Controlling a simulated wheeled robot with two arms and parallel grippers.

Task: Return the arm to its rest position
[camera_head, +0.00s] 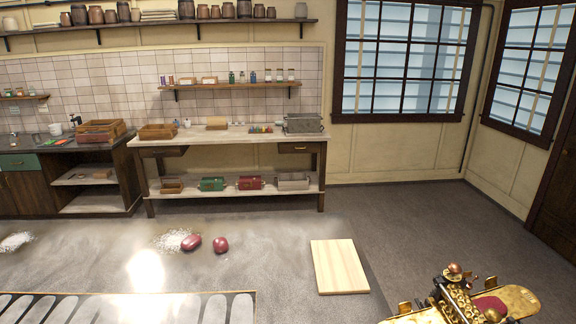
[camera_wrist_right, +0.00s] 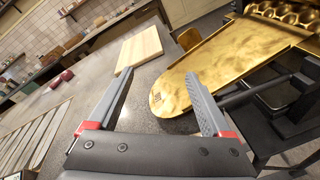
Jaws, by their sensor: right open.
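My right gripper (camera_wrist_right: 157,82) is open and empty in the wrist view, its two grey fingers spread apart. It is beside the rounded end of the golden tray of the brass drop roller (camera_wrist_right: 235,60), and its right finger overlaps that tray in the picture; I cannot tell whether they touch. The drop roller (camera_head: 452,298) stands at the lower right of the head view, cut off by the frame, with a dark red piece (camera_head: 489,304) on its tray. Neither gripper shows in the head view.
Two dark red lumps (camera_head: 191,243) (camera_head: 221,244) lie on the grey counter beside white powder (camera_head: 172,240). A pale wooden board (camera_head: 339,267) lies at the counter's right. A slotted tray (camera_head: 125,295) is at the front left. The counter between lumps and board is clear.

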